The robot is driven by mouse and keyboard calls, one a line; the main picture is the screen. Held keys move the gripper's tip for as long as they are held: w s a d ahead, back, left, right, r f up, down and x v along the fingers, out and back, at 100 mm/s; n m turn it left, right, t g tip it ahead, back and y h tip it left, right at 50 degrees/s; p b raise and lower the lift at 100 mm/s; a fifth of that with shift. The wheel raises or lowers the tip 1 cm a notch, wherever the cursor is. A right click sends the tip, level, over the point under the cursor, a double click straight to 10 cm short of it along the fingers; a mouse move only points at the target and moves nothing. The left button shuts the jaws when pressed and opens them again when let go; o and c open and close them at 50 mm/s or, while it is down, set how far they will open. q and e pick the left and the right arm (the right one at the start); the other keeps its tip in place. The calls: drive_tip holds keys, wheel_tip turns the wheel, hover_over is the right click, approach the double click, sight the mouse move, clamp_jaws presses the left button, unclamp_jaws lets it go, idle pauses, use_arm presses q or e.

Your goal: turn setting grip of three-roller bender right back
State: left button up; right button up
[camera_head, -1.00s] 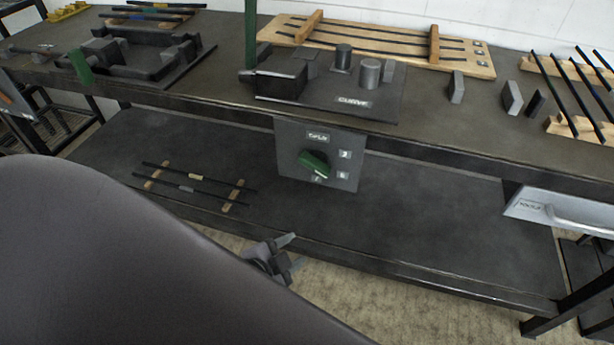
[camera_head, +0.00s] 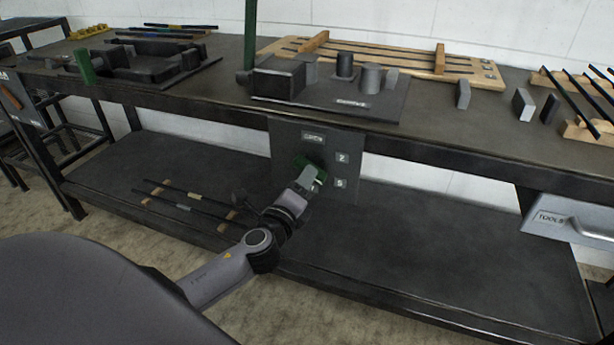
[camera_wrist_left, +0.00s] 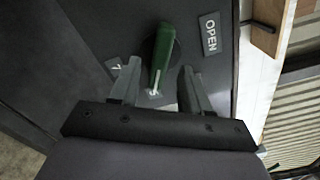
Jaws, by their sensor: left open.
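The green setting grip (camera_head: 307,164) sits on a dark panel (camera_head: 342,136) hung below the bench's front edge. My left gripper (camera_head: 312,178) is at the grip and covers part of it in the head view. In the left wrist view the grip (camera_wrist_left: 163,57) points down between the two open fingers of the gripper (camera_wrist_left: 156,88), with a gap visible on each side. My right gripper is not in view.
The bender's block and rollers (camera_head: 344,65) stand on a plate above the panel. A lower shelf (camera_head: 400,240) carries thin rods (camera_head: 187,196) at left. A grey tools drawer (camera_head: 560,218) juts out at right.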

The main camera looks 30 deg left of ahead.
use_arm(q)
drive_tip(key=shift+x, duration=1.55)
clamp_jaws()
drive_tip(key=shift+n, duration=0.3)
